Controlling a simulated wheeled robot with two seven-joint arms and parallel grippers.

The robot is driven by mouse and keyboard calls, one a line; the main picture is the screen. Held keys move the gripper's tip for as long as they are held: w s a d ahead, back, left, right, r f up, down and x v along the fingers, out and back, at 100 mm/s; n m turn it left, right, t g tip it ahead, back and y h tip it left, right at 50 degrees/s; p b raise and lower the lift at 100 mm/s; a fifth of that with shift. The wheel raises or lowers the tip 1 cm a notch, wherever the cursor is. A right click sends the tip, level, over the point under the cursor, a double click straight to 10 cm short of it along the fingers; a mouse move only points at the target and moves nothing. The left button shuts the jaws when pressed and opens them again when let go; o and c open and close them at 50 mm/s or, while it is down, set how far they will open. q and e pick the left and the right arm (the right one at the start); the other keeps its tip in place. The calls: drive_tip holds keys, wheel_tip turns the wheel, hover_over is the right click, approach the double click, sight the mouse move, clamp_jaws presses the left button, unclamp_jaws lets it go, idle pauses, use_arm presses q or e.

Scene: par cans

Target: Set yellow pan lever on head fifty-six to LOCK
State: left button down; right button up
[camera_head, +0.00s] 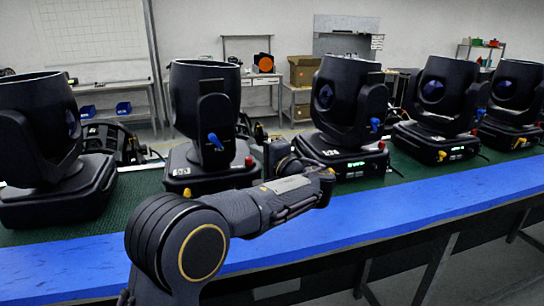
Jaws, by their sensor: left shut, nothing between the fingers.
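Several black moving heads stand in a row; their number labels are too small for me to read, so I cannot tell which is head fifty-six. The second head from the left (203,105) has a yellow lever (187,192) low on its base, a blue lever (214,142) on its yoke and a red knob (249,161). Lever settings are not readable. My left gripper (272,157) is shut and empty, partly hidden behind my forearm, between these two heads. My right gripper is out of view.
The heads stand on a green mat (135,188) on a bench with a blue front edge (400,208). A far-left head (38,120) and two right-hand heads (440,92) (513,92) flank the row. Shelves and a cardboard box (304,70) stand behind.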

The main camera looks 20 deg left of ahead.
sight(236, 155)
use_arm(q)
drive_tip(key=shift+s+a, duration=1.15)
drive_tip(key=shift+a, duration=0.05)
drive_tip(key=s+a+b, duration=0.1)
drive_tip(key=s+b, duration=0.1)
drive_tip(key=b, duration=0.1)
drive_tip(key=shift+a, duration=0.15)
